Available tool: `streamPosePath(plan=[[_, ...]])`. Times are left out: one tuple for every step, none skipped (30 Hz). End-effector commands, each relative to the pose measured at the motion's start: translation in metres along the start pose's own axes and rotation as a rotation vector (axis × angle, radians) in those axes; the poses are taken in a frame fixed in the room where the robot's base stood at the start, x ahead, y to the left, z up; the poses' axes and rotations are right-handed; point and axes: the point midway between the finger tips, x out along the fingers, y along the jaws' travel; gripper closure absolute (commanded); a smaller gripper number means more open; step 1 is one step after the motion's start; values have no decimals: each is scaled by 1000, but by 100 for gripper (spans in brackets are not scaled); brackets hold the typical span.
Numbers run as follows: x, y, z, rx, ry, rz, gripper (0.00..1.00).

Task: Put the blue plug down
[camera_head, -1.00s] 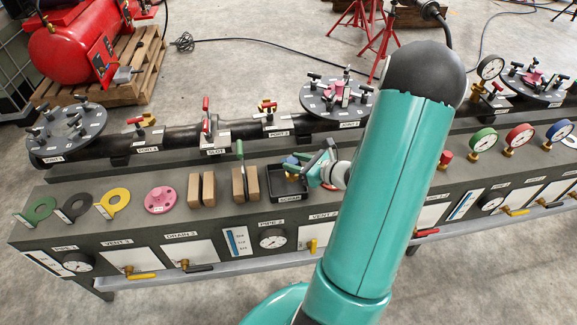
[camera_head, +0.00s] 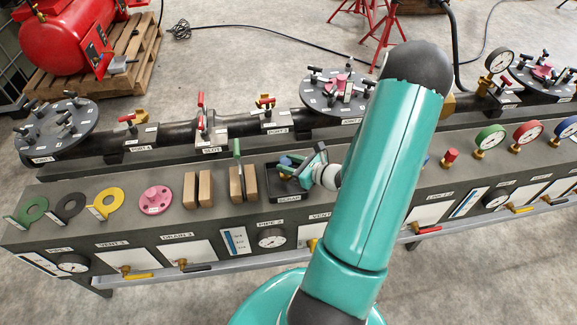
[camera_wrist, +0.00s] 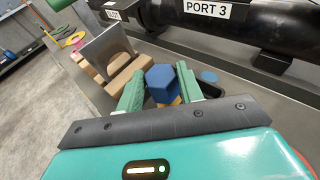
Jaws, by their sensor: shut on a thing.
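The blue plug (camera_wrist: 161,80) has a hexagonal blue head with a brass-coloured part below it. In the wrist view it sits between the two green fingers of my gripper (camera_wrist: 160,90), which is shut on it. In the head view the blue plug (camera_head: 286,160) and my gripper (camera_head: 303,164) are at the black SCRAP tray (camera_head: 287,199). The plug's lower end is hidden, so I cannot tell whether it touches the tray floor.
Wooden blocks (camera_head: 236,186) with a green-handled plate stand just left of the tray. A black pipe (camera_head: 170,136) with valves and ports runs behind. A pink flange (camera_head: 155,199) lies further left.

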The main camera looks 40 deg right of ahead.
Motion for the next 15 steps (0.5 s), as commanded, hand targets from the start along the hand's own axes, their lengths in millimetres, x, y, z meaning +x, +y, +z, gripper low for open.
streamPosePath(plan=[[2,2,-8,6,0,0,92],[3,3,-13,7,0,-1,92],[4,4,-19,7,0,-3,92],[5,4,-23,7,-1,-4,92],[5,4,-26,6,-1,-5,92],[6,5,-28,5,-1,-6,92],[6,5,-29,4,-1,-6,92],[6,5,-30,3,-1,-7,92],[6,5,-30,3,-1,-7,92],[6,5,-30,2,-2,-7,92],[6,5,-30,2,-2,-7,92],[6,5,-30,2,-1,-8,92],[6,6,-30,2,-1,-8,92],[5,6,-30,2,-1,-8,92],[6,6,-30,3,-1,-8,92]])
